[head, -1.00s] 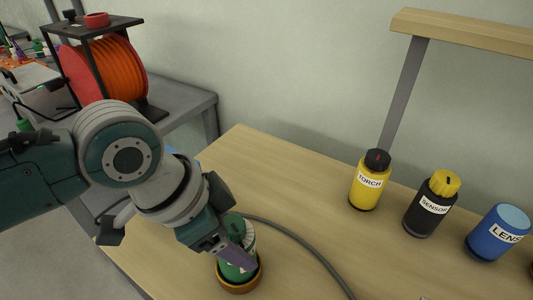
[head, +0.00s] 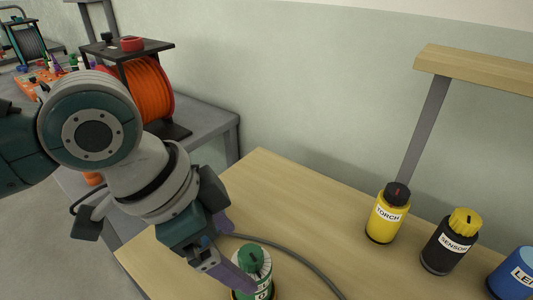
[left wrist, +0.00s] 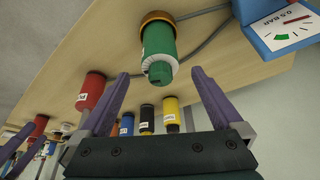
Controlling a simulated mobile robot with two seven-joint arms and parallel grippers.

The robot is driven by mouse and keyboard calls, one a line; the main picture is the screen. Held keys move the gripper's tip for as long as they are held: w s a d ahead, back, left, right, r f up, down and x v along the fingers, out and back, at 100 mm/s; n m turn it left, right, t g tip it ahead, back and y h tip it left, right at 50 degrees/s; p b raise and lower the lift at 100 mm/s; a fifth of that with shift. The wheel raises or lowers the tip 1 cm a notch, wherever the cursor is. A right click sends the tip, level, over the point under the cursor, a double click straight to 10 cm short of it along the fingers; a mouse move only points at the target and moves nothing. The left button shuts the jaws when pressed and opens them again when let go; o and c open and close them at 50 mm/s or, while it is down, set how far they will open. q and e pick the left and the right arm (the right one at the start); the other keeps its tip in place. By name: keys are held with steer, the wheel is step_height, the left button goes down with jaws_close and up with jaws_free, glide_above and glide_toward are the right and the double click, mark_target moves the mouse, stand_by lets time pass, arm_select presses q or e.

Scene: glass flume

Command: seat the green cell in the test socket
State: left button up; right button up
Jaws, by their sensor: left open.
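The green cell (head: 254,262), with a white band, stands upright in a brown ring-shaped socket (head: 237,294) on the wooden bench. In the left wrist view the cell (left wrist: 158,50) stands in the brass-brown socket ring (left wrist: 157,16). How deep it sits I cannot tell. My left gripper (head: 238,252) is open, its purple fingers close beside the cell in the head view. In the left wrist view the open fingers (left wrist: 160,74) have the cell's top between or just beyond their tips, with gaps on both sides.
A yellow torch bottle (head: 387,213), black sensor bottle (head: 449,241) and blue lens bottle (head: 514,274) stand at the right. A grey cable (head: 300,258) curves behind the cell. A blue gauge (left wrist: 278,24) stands near it. An orange reel (head: 148,90) stands on the grey table.

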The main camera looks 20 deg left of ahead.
arm_select(q)
steer(key=s+r+n+t, duration=0.1)
steer(key=s+r+n, duration=0.25)
steer(key=s, duration=0.45)
steer(key=s+a+n+y, duration=0.3)
steer(key=s+a+n, duration=0.1)
steer(key=s+a, duration=0.2)
steer(key=shift+s+a+f+n+p, duration=0.15)
steer(key=shift+s+n+p, duration=0.15)
steer(key=shift+s+n, duration=0.1)
